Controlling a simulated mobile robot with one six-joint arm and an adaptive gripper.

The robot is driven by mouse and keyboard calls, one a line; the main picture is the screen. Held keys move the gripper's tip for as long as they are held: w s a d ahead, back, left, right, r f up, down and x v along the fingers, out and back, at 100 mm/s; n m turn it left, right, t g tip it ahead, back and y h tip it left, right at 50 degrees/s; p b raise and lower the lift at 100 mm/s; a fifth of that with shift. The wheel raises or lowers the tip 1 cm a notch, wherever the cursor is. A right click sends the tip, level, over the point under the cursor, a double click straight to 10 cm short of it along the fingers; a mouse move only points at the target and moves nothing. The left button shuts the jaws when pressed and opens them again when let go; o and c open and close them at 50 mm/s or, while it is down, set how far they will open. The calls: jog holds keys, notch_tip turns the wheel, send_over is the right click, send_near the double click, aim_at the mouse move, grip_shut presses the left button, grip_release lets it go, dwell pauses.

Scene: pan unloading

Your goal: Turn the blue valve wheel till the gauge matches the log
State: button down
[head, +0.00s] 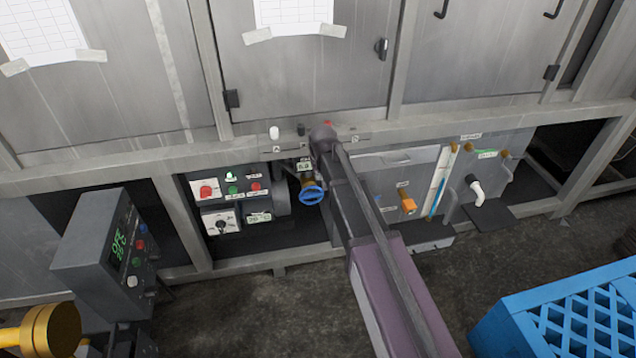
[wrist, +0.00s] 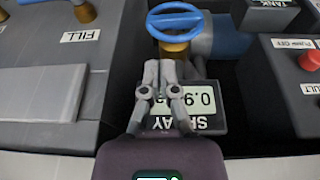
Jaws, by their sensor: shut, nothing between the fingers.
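The blue valve wheel (head: 312,195) sits on a brass stem under the middle of the frame. It also shows at the top of the wrist view (wrist: 176,20). A spray gauge (wrist: 207,97) with a lit digital display is below the wheel in the wrist view. My fingers cover part of its digits, so I cannot read the full value. In the head view the gauge (head: 304,166) is tiny, above the wheel. My gripper (wrist: 160,68) is shut and empty, in front of the gauge and apparently short of the wheel; in the head view my arm hides it.
Taped paper sheets (head: 293,12) hang on the doors, too small to read. A button panel (head: 233,198) stands left of the wheel. An orange valve handle (head: 407,204) and white spout (head: 477,190) are right. A blue crate (head: 520,315) is at front right.

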jog(key=shift+b+x, duration=4.6)
jog(key=shift+x, duration=0.35)
jog(key=shift+d+f+b, duration=0.25)
jog(key=shift+f+b, duration=0.45)
jog(key=shift+r, duration=0.2)
jog(key=p, duration=0.9)
send_near(320, 195)
jog(key=shift+w+d+r, duration=0.1)
jog(key=shift+d+r, duration=0.1)
jog(key=shift+d, duration=0.45)
jog(key=shift+w+d+r, duration=0.15)
jog(key=shift+d+r, duration=0.05)
jog(key=shift+d, duration=0.5)
jog(key=shift+w+d+r, duration=0.1)
jog(key=shift+d+r, duration=0.15)
jog(key=shift+d, duration=0.4)
